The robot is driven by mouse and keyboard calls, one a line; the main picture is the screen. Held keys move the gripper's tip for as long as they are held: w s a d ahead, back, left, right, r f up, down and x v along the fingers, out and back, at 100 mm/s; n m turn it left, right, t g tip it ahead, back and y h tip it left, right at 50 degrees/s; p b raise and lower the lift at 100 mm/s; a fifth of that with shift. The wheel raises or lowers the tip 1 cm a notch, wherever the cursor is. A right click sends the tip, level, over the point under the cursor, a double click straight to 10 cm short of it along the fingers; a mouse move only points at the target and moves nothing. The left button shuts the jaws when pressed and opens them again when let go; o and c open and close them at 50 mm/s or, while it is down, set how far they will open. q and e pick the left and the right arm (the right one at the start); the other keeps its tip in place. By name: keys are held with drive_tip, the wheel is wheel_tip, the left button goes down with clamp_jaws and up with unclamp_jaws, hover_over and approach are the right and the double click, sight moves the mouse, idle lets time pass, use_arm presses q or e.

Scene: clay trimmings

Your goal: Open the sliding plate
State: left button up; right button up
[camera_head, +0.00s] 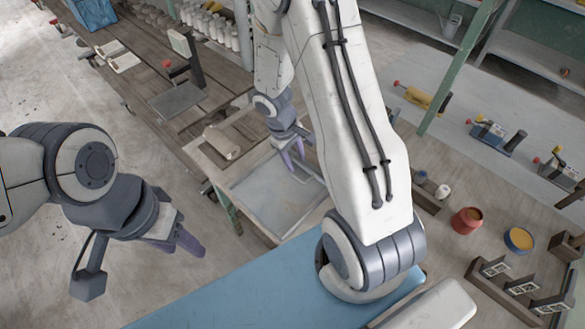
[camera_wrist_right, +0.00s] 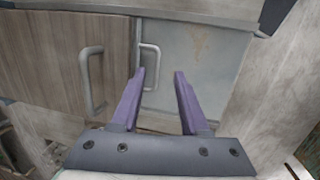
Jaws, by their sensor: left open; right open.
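In the right wrist view a grey metal plate (camera_wrist_right: 195,60) with a rusty stain stands beside a brown wooden panel (camera_wrist_right: 60,50). A pale bar handle (camera_wrist_right: 150,68) is at the plate's left edge, and another handle (camera_wrist_right: 90,82) is on the wooden panel. My right gripper (camera_wrist_right: 160,72) is open and empty, its purple fingers pointing at the plate, with the left fingertip near the plate's handle. Contact cannot be told. In the head view my right gripper (camera_head: 293,155) is over a grey framed surface (camera_head: 270,195). My left gripper (camera_head: 188,242) is open and empty, away at the left.
A wooden bench (camera_head: 130,75) with a clamp-like tool (camera_head: 185,55) and white pieces is at upper left. A red pot (camera_head: 467,221) and a blue pot with yellow contents (camera_head: 518,240) are at right. Bare floor (camera_head: 60,100) lies left.

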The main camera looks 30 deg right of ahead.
idle(0.3)
drive_tip(key=v, duration=1)
drive_tip(key=shift+r+b, duration=0.2)
drive_tip(key=shift+b, duration=0.2)
drive_tip(key=shift+a, duration=0.15)
